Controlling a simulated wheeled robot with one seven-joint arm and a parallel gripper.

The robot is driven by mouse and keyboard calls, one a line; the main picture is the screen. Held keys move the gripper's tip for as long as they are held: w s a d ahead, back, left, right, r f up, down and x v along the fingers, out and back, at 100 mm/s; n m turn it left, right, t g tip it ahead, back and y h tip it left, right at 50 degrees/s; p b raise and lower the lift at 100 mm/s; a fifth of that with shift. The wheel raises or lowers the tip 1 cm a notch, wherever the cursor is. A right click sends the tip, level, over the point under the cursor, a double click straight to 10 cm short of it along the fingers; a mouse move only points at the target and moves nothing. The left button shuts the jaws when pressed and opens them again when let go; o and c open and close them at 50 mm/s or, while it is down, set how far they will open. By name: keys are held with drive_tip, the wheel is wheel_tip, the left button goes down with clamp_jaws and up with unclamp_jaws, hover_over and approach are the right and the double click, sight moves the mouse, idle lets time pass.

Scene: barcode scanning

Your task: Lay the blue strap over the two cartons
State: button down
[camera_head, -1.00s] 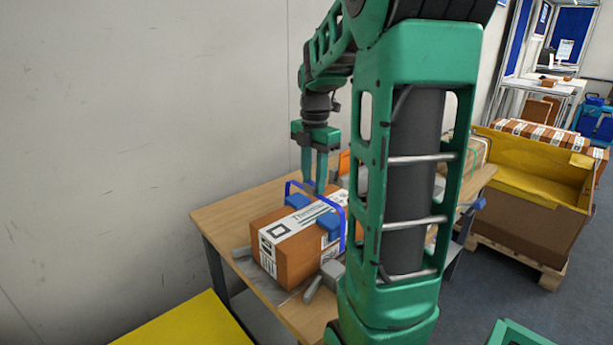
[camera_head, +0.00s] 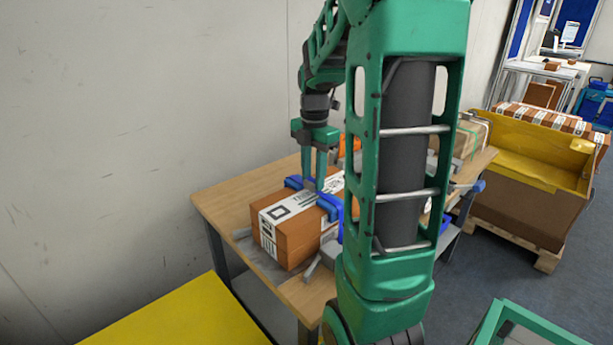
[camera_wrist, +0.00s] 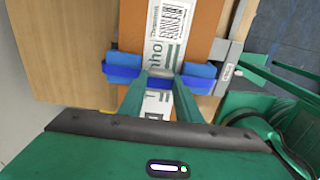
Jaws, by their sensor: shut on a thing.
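A brown carton (camera_head: 288,238) with a white printed label strip lies on the wooden table; its top also shows in the wrist view (camera_wrist: 207,28). I cannot clearly tell the second carton apart; my arm hides part of this area. The blue strap (camera_head: 331,206) lies crosswise at the carton's top, with an end reaching down the near side. In the wrist view the strap (camera_wrist: 122,74) spans the carton's width. My gripper (camera_head: 319,187) points down, shut on the strap's middle; the fingers also show in the wrist view (camera_wrist: 161,78). Full contact with the carton is hard to judge.
Grey clamp-like blocks (camera_head: 322,262) stand against the carton on the table (camera_head: 228,207). A yellow surface (camera_head: 185,318) is at lower left. A yellow-lined box (camera_head: 530,165) on a pallet stands at right. The wall is close behind the table.

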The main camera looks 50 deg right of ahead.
drive_tip(key=c, duration=1.2)
unclamp_jaws()
wheel_tip(320, 180, up, 11)
drive_tip(key=shift+f, duration=0.1)
drive_tip(key=shift+a, duration=0.1)
drive_tip(key=s+a+f+m, duration=0.4)
drive_tip(key=s+m, duration=0.2)
drive_tip(key=m, duration=0.2)
drive_tip(key=s+a+f+m, duration=0.4)
drive_tip(key=s+m, duration=0.2)
drive_tip(key=m, duration=0.2)
drive_tip(key=s+a+f+m, duration=0.4)
drive_tip(key=s+m, duration=0.2)
drive_tip(key=m, duration=0.1)
drive_tip(key=shift+s+a+f+m, duration=0.1)
drive_tip(key=shift+s+a+m, duration=0.3)
